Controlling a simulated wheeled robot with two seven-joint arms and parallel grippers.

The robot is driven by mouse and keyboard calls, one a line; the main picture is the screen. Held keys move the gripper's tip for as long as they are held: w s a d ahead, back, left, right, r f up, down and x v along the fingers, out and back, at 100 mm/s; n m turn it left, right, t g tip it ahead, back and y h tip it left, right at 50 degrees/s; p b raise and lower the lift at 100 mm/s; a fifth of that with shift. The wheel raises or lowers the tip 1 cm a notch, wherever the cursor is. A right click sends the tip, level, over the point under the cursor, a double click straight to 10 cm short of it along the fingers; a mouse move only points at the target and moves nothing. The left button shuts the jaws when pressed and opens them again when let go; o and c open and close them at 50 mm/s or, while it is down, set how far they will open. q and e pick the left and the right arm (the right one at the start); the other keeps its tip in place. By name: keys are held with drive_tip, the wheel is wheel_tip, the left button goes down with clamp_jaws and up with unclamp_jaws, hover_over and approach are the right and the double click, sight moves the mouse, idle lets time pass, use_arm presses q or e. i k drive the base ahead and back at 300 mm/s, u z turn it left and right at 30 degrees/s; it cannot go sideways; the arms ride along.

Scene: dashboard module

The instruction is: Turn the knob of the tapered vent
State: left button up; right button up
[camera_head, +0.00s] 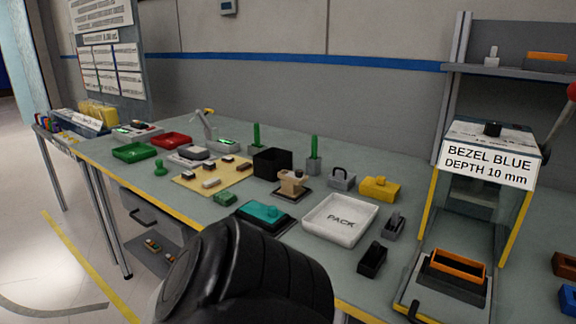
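I cannot tell for sure which item is the tapered vent. A yellow block (379,188) with a small raised knob stands farther right, behind the white tray. A black link of one of my arms fills the bottom middle and comes close to the teal block's front in the picture. Neither of my grippers shows.
A white tray marked PACK (341,220) lies right of the teal block. Dark holders (372,260) stand beside it. A press station (482,190) with a "BEZEL BLUE" sign stands at right. Red (171,140) and green (133,152) trays are at far left. The bench is crowded.

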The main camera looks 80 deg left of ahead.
sight(299, 173)
drive_tip(key=u, duration=2.7)
